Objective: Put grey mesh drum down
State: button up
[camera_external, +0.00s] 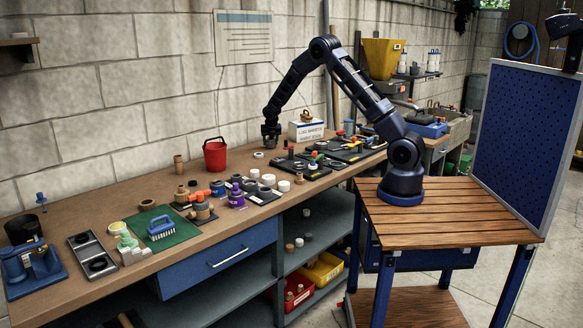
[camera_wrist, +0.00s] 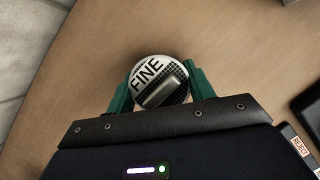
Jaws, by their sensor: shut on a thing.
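The grey mesh drum (camera_wrist: 148,72) is in the wrist view, with a white top marked "FINE", a grey bar across it and dark mesh along its side. My gripper (camera_wrist: 160,82) is shut on it, with one green finger on each side. In the external view my gripper (camera_external: 271,138) points down over the back of the wooden bench (camera_external: 150,188), between a red bucket and a white box. The drum is too small and dark to make out there. I cannot tell whether its underside touches the bench.
The red bucket (camera_external: 215,155) stands left of my gripper and the white labelled box (camera_external: 306,131) stands right. A small white ring (camera_external: 258,155) lies nearby in front. Black trays with parts (camera_external: 303,167) lie to the right. Bare wood surrounds the drum in the wrist view.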

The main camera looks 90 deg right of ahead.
jog(key=shift+f, duration=0.4)
jog(key=shift+f, duration=0.1)
jog(key=o, duration=1)
